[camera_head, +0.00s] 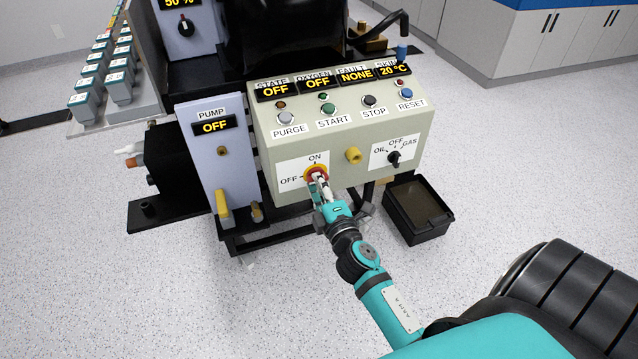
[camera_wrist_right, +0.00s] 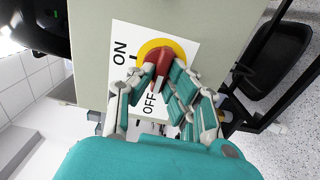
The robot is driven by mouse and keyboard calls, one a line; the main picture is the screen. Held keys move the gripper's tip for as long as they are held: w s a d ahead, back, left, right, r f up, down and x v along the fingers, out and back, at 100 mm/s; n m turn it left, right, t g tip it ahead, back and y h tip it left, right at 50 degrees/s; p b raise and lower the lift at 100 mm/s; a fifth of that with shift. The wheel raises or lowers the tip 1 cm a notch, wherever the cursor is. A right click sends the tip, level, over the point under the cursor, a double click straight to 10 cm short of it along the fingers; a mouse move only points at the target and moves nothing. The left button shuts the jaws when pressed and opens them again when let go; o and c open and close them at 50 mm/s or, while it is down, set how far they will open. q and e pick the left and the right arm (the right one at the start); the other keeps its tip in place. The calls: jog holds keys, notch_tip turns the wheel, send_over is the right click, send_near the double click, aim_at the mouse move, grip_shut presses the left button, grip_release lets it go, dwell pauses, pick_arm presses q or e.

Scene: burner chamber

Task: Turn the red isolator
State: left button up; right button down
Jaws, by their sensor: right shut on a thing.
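The red isolator (camera_head: 316,171) sits on a yellow round plate on the white ON/OFF label of the beige control panel (camera_head: 335,143). In the right wrist view the red isolator handle (camera_wrist_right: 158,62) stands out from the yellow disc (camera_wrist_right: 172,46). My right gripper (camera_head: 319,182) is at the isolator with its fingers on both sides of the handle, shut on it; it also shows in the right wrist view (camera_wrist_right: 157,82). The fingers partly hide the handle, so its exact angle is hard to tell. My left gripper is in neither view.
The panel carries several buttons, displays reading OFF, OFF, NONE and 20 °C, and a black OIL/OFF/GAS selector (camera_head: 394,158). A yellow knob (camera_head: 353,155) sits right of the isolator. A pump box (camera_head: 215,160) with a yellow lever stands left. A black tray (camera_head: 417,208) lies on the floor.

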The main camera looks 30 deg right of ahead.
jog(key=shift+n, duration=0.3)
jog(key=c, duration=1.3)
grip_release()
jog(key=shift+c, duration=0.2)
jog(key=shift+s, duration=0.1)
jog(key=v, duration=0.7)
jog(key=shift+s, duration=0.2)
